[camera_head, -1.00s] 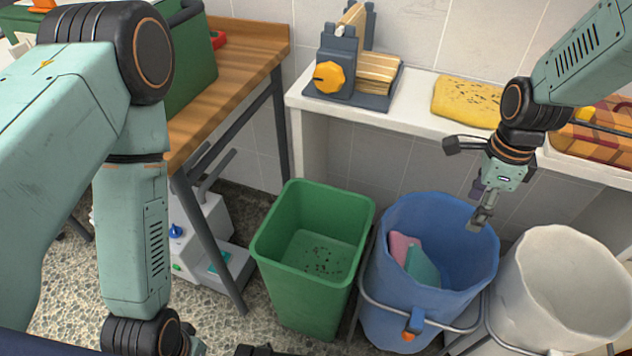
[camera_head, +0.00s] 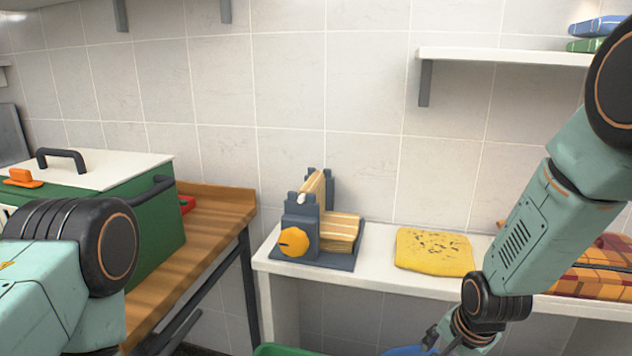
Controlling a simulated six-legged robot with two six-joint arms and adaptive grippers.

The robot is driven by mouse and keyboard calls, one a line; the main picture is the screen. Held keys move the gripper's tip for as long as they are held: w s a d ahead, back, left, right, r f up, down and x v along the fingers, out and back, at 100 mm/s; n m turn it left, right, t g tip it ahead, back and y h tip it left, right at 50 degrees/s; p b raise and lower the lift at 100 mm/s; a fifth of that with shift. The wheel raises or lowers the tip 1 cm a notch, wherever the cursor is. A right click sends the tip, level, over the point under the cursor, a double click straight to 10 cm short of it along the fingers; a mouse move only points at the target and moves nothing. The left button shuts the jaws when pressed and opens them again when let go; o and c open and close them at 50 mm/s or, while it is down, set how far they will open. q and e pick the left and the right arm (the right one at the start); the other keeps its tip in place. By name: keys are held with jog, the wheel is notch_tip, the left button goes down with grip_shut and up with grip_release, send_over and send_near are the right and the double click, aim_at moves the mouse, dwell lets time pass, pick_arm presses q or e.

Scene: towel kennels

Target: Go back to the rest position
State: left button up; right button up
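My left arm comes in at the lower left, and its gripper is below the frame. My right arm reaches down from the right edge to the white bench. Only its wrist shows at the bottom edge, and the fingers are cut off, so I cannot see whether they hold anything. A yellow towel with dark specks (camera_head: 434,252) lies on the white bench (camera_head: 385,268). An orange plaid cloth (camera_head: 597,277) lies at the right, partly behind my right arm.
A grey device with an orange knob (camera_head: 293,242) stands on the bench. A green lidded box (camera_head: 150,225) sits on the wooden table (camera_head: 207,230). The rims of a green bin (camera_head: 280,350) and a blue bin (camera_head: 407,351) show below. A wall shelf (camera_head: 500,56) holds folded towels (camera_head: 597,27).

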jog(key=s+f+n, duration=0.2)
jog(key=s, duration=0.1)
jog(key=s+f+n, duration=0.3)
jog(key=s, duration=0.1)
jog(key=s+f+n, duration=0.2)
jog(key=s+f, duration=0.1)
jog(key=shift+s+a+n, duration=0.3)
jog(key=shift+a+n, duration=0.1)
jog(key=s+f+n+g, duration=0.1)
jog(key=s+f, duration=0.2)
jog(key=s, duration=0.7)
jog(key=s+f+n+g, duration=0.2)
jog(key=s+f, duration=0.1)
jog(key=s, duration=0.8)
jog(key=shift+f, duration=0.15)
jog(key=shift+c, duration=0.4)
